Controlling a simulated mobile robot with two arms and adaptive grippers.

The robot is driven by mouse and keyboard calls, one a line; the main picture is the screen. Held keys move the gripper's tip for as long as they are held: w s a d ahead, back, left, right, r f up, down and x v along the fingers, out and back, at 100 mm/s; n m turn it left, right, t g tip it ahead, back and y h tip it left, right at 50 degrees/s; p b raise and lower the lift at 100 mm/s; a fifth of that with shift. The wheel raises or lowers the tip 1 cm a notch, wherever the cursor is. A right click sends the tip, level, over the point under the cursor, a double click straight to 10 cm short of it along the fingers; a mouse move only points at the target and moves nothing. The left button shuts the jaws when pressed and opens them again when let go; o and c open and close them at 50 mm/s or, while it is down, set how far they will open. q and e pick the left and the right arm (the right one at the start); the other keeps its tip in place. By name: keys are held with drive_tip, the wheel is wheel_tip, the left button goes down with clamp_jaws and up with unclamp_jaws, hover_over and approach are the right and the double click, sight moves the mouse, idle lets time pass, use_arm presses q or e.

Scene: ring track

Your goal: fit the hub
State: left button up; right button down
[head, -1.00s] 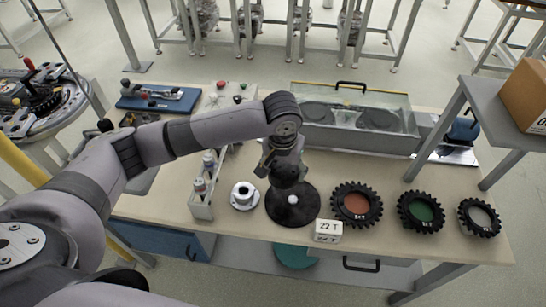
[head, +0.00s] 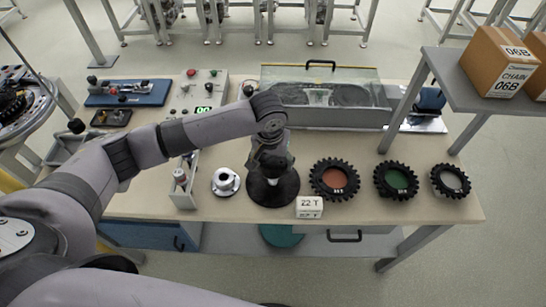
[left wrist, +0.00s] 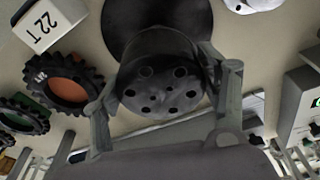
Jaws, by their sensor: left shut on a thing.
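My left gripper (head: 271,157) is shut on a dark round hub, which shows in the left wrist view (left wrist: 163,88) with a ring of holes in its face. One finger is on each side of it. In the head view it is over a black round stand (head: 287,191), which also shows in the left wrist view (left wrist: 125,20). A small pale tip shows near the stand's middle. Whether the hub touches the stand I cannot tell. A white "22 T" block (head: 309,207) stands in front of it. My right gripper is not in view.
A white flanged part (head: 225,182) and a narrow tray with bottles (head: 185,196) stand to the left. Toothed rings with red (head: 334,178), green (head: 396,180) and grey (head: 451,181) centres lie to the right. A clear-lidded bin (head: 325,116) stands behind.

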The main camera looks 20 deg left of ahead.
sight(273, 181)
use_arm(q)
drive_tip(key=shift+f+b, duration=0.35)
drive_tip(key=shift+b, duration=0.05)
drive_tip(key=shift+w+f+b, duration=0.1)
drive_tip(key=shift+f+b, duration=0.75)
drive_tip(key=shift+f, duration=1.6)
drive_tip(key=shift+p, duration=0.55)
drive_tip(key=shift+p, duration=1.05)
drive_tip(key=shift+f+b, duration=0.4)
drive_tip(key=shift+f, duration=0.65)
drive_tip(key=o, duration=1.8)
